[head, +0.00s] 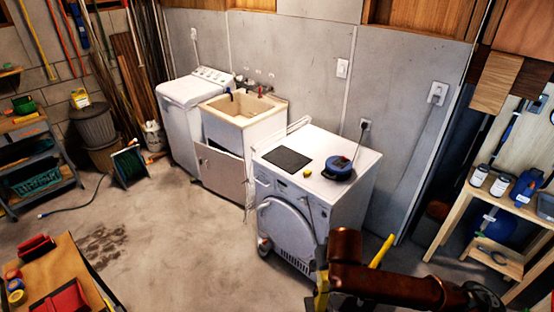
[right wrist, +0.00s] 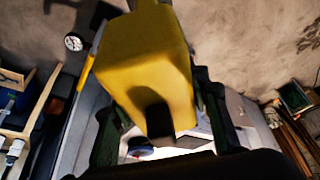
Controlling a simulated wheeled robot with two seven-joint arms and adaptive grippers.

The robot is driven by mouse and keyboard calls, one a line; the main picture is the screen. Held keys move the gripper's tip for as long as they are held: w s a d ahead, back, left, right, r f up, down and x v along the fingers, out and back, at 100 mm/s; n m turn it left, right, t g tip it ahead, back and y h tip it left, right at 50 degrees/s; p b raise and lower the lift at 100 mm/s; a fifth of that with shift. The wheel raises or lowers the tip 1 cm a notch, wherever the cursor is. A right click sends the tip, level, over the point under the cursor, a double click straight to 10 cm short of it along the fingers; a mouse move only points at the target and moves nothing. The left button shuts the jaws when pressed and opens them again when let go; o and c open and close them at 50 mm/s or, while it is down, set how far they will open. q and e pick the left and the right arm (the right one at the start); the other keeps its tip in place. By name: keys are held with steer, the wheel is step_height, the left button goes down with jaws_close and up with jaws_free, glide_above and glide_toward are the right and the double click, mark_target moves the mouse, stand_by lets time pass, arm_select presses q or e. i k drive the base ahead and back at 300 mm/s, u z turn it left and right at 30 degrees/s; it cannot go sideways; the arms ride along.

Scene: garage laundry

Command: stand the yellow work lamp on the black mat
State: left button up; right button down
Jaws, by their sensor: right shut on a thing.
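The black mat (head: 288,159) lies flat on the top of the white dryer (head: 335,150), toward its left side, and is bare. In the right wrist view the yellow work lamp (right wrist: 155,60) fills the space between the dark fingers of my right gripper (right wrist: 160,100), which is shut on it. In the head view my right arm comes in at the lower right, in front of the dryer. My left gripper is in no view.
A blue round object (head: 338,168) and a small yellow object (head: 308,173) sit on the dryer top, right of the mat. A utility sink (head: 243,108) and a washing machine (head: 194,92) stand to the left. A wooden workbench (head: 510,200) stands at the right.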

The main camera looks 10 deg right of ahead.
mark_target(286, 157)
steer(key=u, duration=0.5)
steer(key=i, duration=0.65)
steer(key=u, duration=0.45)
steer(key=i, duration=0.75)
steer(key=z, duration=0.7)
steer(key=i, duration=0.55)
steer(key=z, duration=0.65)
